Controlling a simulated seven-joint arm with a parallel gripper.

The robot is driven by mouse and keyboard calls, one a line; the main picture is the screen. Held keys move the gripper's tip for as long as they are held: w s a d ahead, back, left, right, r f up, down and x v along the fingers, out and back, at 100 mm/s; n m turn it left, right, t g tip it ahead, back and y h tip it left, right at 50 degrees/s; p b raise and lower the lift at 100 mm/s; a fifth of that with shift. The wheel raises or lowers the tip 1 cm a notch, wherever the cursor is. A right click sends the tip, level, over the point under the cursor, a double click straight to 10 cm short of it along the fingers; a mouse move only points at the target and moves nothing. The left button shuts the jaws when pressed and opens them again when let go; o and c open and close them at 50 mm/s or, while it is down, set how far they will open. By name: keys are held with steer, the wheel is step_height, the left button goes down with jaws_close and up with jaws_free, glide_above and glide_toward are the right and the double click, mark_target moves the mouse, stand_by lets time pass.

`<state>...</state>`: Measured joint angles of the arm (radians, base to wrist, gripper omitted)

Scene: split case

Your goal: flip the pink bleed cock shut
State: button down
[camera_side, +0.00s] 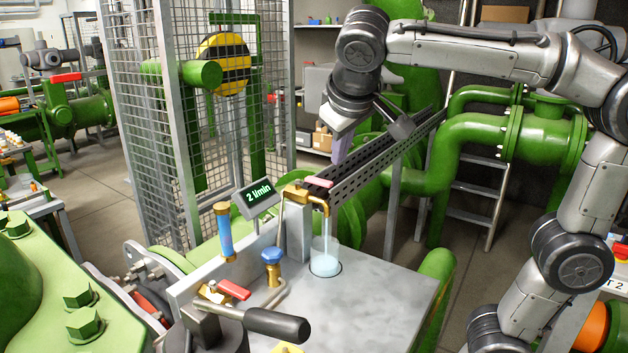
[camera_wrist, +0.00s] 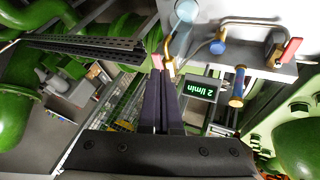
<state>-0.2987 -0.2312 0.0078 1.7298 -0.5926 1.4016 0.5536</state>
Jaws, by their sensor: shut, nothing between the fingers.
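The pink bleed cock lever (camera_side: 318,182) lies about level on top of a brass spout (camera_side: 322,203), beside a grey post. A pale stream runs from the spout into a clear beaker (camera_side: 324,258) holding bluish liquid. The display (camera_side: 258,197) reads 2 l/min. My gripper (camera_side: 337,162) is shut and empty, pointing down just above and behind the lever. In the wrist view its dark fingers (camera_wrist: 162,74) are together, their tips close to the pink lever (camera_wrist: 157,62) and brass body (camera_wrist: 169,69). I cannot tell if they touch.
A perforated dark cable tray (camera_side: 375,155) runs behind the lever. On the bench are a blue knob (camera_side: 272,256), a red handle (camera_side: 234,290), a black-gripped lever (camera_side: 277,325) and a blue sight tube (camera_side: 224,232). The bench's right side (camera_side: 390,290) is clear.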

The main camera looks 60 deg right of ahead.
mark_target(313, 183)
steer(key=w+a+f+n, duration=0.1)
steer(key=w+a, duration=0.3)
steer(key=shift+a+n, duration=0.25)
steer(key=shift+n, duration=0.05)
steer(key=w+d+f, duration=0.4)
steer(key=d+f, duration=0.4)
steer(key=shift+d, duration=0.35)
